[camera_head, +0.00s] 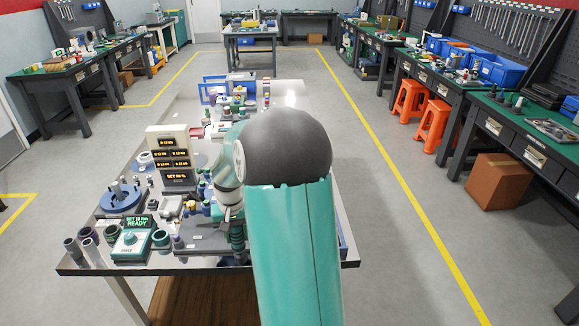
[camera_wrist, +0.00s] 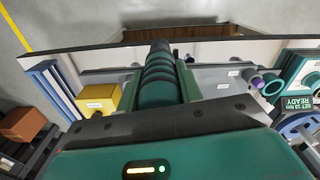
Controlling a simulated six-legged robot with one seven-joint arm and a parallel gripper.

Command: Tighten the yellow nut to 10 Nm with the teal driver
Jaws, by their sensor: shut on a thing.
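My gripper (camera_wrist: 160,98) is shut around a teal driver (camera_wrist: 160,85) with dark rings, which shows between the fingers in the wrist view. In the head view the driver (camera_head: 238,236) hangs below my gripper (camera_head: 232,205) at the table's near edge, beside a grey plate (camera_head: 200,243). The driver's lower end is hidden, so I cannot tell whether it touches anything. A yellow labelled block (camera_wrist: 98,98) lies left of the driver in the wrist view. I cannot clearly pick out the yellow nut. A teal driver control box (camera_head: 131,242) has a display (camera_head: 138,222) reading "SET 10 Nm READY".
A white readout stand (camera_head: 168,140), a round blue fixture (camera_head: 121,197) and grey cylinders (camera_head: 88,240) crowd the table's left side. A purple-topped part (camera_head: 178,241) stands at the plate's left. My arm hides the table's right side. Open floor lies right of the table.

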